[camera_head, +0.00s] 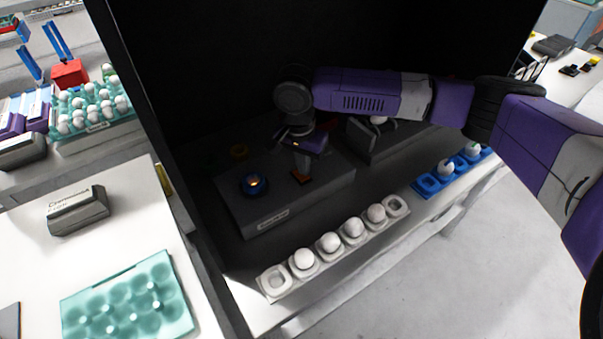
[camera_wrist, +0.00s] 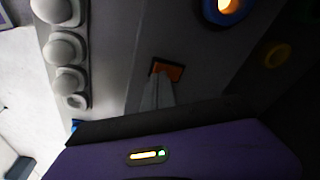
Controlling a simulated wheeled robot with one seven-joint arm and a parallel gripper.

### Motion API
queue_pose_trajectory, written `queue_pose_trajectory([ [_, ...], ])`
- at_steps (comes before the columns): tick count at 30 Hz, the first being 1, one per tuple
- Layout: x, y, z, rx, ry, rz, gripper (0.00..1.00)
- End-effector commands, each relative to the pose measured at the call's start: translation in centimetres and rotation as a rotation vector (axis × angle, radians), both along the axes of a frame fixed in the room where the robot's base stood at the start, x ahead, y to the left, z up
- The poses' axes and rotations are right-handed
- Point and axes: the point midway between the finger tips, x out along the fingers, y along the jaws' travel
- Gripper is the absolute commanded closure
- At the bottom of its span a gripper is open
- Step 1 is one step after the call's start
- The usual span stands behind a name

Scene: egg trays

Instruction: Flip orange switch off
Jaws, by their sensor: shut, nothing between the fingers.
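The orange switch (camera_head: 301,177) sits on top of a grey box (camera_head: 315,196) inside the dark enclosure. In the wrist view the orange switch (camera_wrist: 167,70) shows just beyond my fingertips. My gripper (camera_head: 302,170) points down at the switch, its fingers shut and empty. In the wrist view the tips of my gripper (camera_wrist: 160,80) overlap the near edge of the switch. I cannot tell whether they touch it or which way the switch is tipped.
A blue-ringed button (camera_head: 254,184) with an orange glow sits left of the switch; a dim yellow ring (camera_head: 239,151) is behind it. A white egg tray (camera_head: 276,282) with several eggs runs along the front. A blue egg tray (camera_head: 427,185) is at right. Dark walls enclose the area.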

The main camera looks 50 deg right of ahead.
Motion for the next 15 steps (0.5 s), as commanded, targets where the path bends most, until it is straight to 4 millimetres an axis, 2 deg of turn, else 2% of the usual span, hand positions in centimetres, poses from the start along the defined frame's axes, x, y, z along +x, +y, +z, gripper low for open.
queue_pose_trajectory([
  [15,0.00,0.01,-0.75,0.001,0.000,0.000,1.00],
])
